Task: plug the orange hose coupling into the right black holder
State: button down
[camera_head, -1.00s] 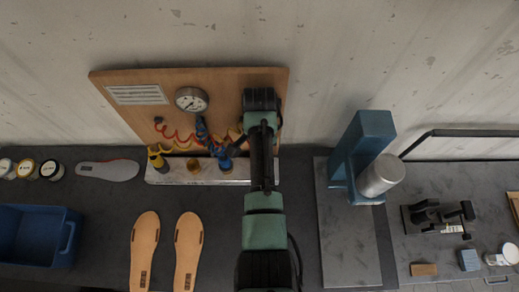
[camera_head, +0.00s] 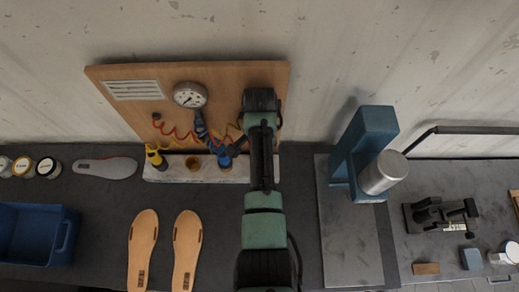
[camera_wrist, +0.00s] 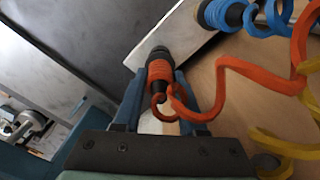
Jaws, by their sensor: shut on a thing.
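The orange hose coupling (camera_wrist: 160,72) is between the blue fingers of my gripper (camera_wrist: 162,84), which is shut on it. Its dark end points up the wrist picture, over the pale metal ledge (camera_wrist: 182,38). An orange hose (camera_wrist: 235,66) runs from it to the right. I cannot tell whether its dark end touches anything. The right black holder cannot be made out; my arm covers the ledge's right end in the head view. In that view my gripper and the coupling are hidden behind my arm, and the ledge (camera_head: 170,174) shows left of it.
A blue coupling (camera_head: 225,160) and a yellow one (camera_head: 155,158) stand on the ledge. A wooden board (camera_head: 140,105) with a gauge (camera_head: 189,95) rises behind. A blue press (camera_head: 363,150) stands to the right. Insoles (camera_head: 187,245) and a blue bin (camera_head: 30,235) lie front left.

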jog(key=shift+f+b, duration=0.5)
jog(key=shift+f, duration=0.25)
jog(key=shift+c, duration=2)
grip_release()
jog(key=shift+r, duration=0.15)
notch_tip(320, 180, up, 10)
jog(key=p, duration=0.9)
